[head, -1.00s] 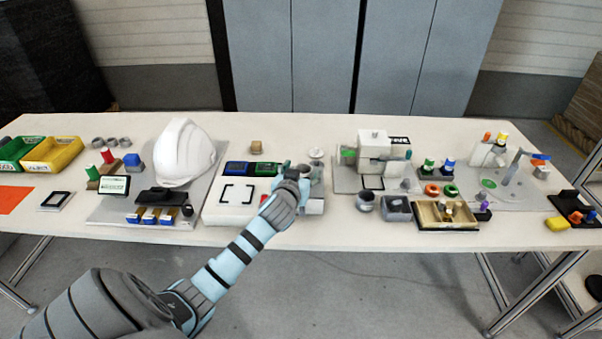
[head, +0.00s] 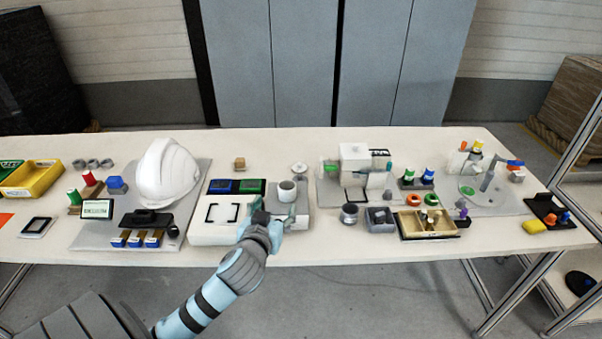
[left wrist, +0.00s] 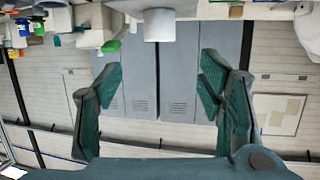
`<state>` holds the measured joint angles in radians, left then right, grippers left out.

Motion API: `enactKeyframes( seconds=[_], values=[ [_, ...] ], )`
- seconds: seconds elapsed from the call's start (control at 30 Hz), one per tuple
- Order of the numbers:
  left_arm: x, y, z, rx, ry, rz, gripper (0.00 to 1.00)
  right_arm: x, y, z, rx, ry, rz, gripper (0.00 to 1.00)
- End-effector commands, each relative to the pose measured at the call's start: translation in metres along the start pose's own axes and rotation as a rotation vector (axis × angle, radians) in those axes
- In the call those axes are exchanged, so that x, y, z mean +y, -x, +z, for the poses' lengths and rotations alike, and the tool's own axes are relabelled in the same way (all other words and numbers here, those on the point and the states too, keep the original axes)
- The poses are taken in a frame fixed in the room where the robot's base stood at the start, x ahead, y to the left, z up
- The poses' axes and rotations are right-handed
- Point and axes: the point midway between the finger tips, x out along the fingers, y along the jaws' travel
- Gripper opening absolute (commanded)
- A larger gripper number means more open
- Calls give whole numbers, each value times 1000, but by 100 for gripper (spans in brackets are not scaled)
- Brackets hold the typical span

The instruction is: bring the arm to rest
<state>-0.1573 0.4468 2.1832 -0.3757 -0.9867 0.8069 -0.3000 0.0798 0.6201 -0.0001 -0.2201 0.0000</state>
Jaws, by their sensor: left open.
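My left gripper (head: 262,215) is over the front part of the table, beside the right edge of the white box with the black square outline (head: 222,212). In the left wrist view its two dark green fingers (left wrist: 165,95) stand wide apart with nothing between them. A white cup (head: 287,190) stands on a grey stand just beyond the gripper; a pale cylinder (left wrist: 159,25), which looks like this cup, shows in the upside-down left wrist view. My right gripper is in neither view.
A white helmet shell (head: 167,172) sits on a grey mat at the left. A small grey pot (head: 349,214), a wooden tray (head: 428,224) and a white machine (head: 355,165) stand to the right. The floor in front of the table (head: 340,253) is clear.

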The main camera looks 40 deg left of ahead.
Motion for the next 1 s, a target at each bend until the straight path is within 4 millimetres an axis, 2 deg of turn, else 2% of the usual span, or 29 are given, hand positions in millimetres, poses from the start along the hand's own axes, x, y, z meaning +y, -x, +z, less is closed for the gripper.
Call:
enactKeyframes(
  seconds=[0.17, 0.27, 0.37, 0.43, 0.5, 0.6, 0.7, 0.83, 0.9, 1.0],
  values=[
    [0, 0, 0, 0, 0, 0, 62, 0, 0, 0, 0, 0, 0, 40],
    [1, 4, 11, -33, -11, -1, 62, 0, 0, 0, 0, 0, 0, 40],
    [3, 23, 50, -159, -61, 0, 62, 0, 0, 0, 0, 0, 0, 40],
    [5, 45, 86, -284, -119, 14, 62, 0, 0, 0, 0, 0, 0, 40],
    [8, 73, 123, -420, -182, 42, 62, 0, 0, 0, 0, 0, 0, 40],
    [13, 116, 166, -596, -268, 106, 62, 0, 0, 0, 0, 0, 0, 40],
    [19, 159, 199, -748, -345, 189, 62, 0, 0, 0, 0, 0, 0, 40],
    [26, 218, 231, -923, -433, 322, 62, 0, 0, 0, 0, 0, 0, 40],
    [26, 197, 262, -938, -437, 311, 62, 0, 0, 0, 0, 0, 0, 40],
    [23, 178, 306, -961, -436, 302, 62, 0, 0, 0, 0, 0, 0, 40]
  ],
)
